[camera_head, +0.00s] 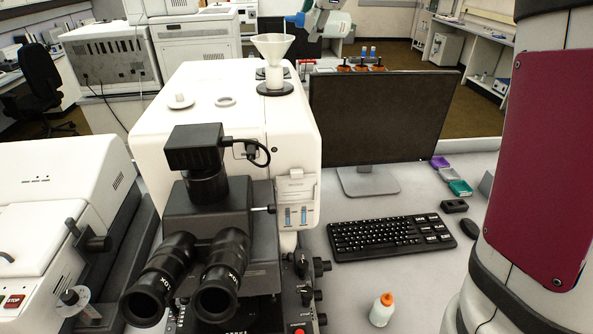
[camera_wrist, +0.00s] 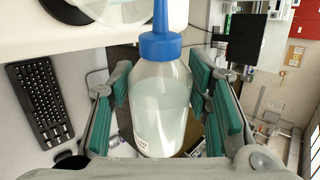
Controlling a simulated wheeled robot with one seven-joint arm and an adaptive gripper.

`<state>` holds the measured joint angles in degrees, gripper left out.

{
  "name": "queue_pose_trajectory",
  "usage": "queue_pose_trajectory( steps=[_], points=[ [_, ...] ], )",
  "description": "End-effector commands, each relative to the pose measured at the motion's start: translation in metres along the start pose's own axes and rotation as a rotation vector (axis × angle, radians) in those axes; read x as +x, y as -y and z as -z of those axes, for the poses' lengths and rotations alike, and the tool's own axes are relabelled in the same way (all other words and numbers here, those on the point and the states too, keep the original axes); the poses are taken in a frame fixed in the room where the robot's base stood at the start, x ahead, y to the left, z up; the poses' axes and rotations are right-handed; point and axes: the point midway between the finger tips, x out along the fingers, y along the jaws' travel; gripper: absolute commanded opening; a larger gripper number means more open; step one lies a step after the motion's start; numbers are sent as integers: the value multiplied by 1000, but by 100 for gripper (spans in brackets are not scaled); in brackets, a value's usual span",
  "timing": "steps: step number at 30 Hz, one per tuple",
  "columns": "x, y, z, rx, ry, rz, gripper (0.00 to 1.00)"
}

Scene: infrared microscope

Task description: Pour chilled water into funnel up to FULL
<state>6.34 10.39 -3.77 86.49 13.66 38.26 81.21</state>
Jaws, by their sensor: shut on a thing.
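A bottle (camera_wrist: 160,112) with a blue cap and nozzle holds pale, clear liquid. My gripper (camera_wrist: 160,85) is shut on its body, with green pads on both sides. In the head view, my gripper (camera_head: 322,20) is at the top, behind and right of the funnel (camera_head: 272,48); the bottle's blue cap (camera_head: 295,19) points left and the bottle lies tilted near sideways. The white funnel stands on top of the microscope (camera_head: 225,100). Two blue level windows (camera_head: 296,215) show on the microscope's front; their marks are too small to read. No stream is visible.
A monitor (camera_head: 375,115) stands right of the microscope, with a keyboard (camera_head: 388,236) in front. A small bottle with an orange cap (camera_head: 382,310) stands on the bench. Bottles in a rack (camera_head: 362,62) are behind the monitor. Small coloured trays (camera_head: 459,187) lie at right.

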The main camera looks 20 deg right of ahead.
Motion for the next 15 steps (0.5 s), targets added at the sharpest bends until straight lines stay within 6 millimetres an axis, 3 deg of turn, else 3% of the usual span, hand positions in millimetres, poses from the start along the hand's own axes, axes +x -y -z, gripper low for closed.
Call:
queue_pose_trajectory(
  steps=[15],
  points=[
    [-3, 2, 0, -30, -28, 1, 16]
  ],
)
